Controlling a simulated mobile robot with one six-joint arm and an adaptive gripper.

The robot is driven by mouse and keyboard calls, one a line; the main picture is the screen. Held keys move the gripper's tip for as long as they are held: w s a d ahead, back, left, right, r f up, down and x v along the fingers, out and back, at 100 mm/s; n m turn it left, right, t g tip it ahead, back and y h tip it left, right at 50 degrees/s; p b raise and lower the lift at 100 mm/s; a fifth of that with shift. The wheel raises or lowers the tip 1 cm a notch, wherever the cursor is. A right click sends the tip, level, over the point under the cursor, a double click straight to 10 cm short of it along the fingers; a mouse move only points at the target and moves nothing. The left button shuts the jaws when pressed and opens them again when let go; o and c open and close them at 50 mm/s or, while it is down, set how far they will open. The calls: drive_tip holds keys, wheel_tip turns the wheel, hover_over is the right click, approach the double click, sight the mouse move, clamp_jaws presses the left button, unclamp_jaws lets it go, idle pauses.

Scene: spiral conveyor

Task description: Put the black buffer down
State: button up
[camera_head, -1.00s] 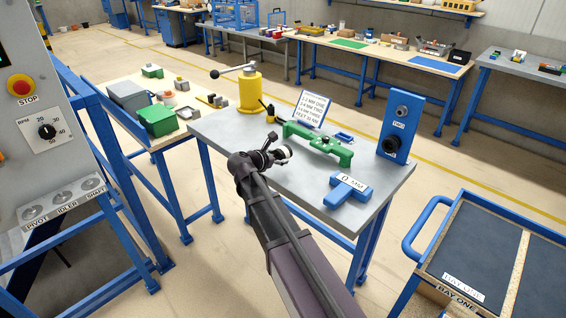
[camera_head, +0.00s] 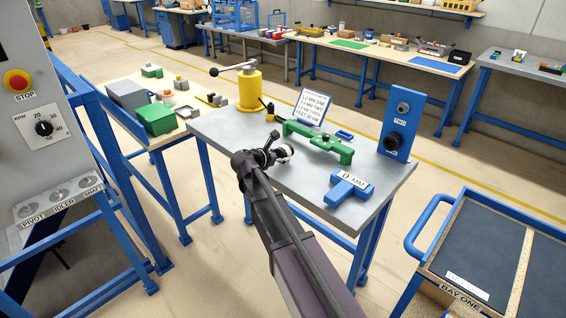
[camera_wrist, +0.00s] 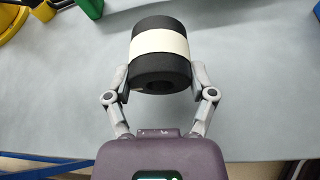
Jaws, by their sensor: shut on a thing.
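The black buffer (camera_wrist: 160,70) is a black cylinder with a wide white band and a hole in its near end. My gripper (camera_wrist: 160,85) is shut on it, one finger on each side, in the wrist view. In the head view my gripper (camera_head: 272,155) is over the left part of the grey-topped bench (camera_head: 245,150), and the buffer shows small at its tip. The grey bench top fills most of the wrist view behind the buffer. I cannot tell whether the buffer touches the bench top.
On the bench stand a yellow post (camera_head: 250,88) with a lever, a green fixture (camera_head: 318,142), a sign card (camera_head: 312,107), a blue 0 MM block (camera_head: 349,187) and a blue upright plate (camera_head: 401,122). Bare bench top lies around my gripper. A blue cart (camera_head: 425,225) stands at right.

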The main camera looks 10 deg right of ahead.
drive_tip(key=shift+f+b, duration=0.5)
drive_tip(key=shift+f, duration=0.3)
drive_tip(key=shift+f, duration=0.2)
drive_tip(key=o, duration=1.2)
drive_tip(key=shift+r, duration=0.1)
drive_tip(key=shift+r, duration=0.1)
drive_tip(key=shift+r, duration=0.15)
drive_tip(key=p+v, duration=0.4)
drive_tip(key=v, duration=0.8)
drive_tip(key=shift+p, duration=0.3)
drive_tip(key=shift+a, duration=0.1)
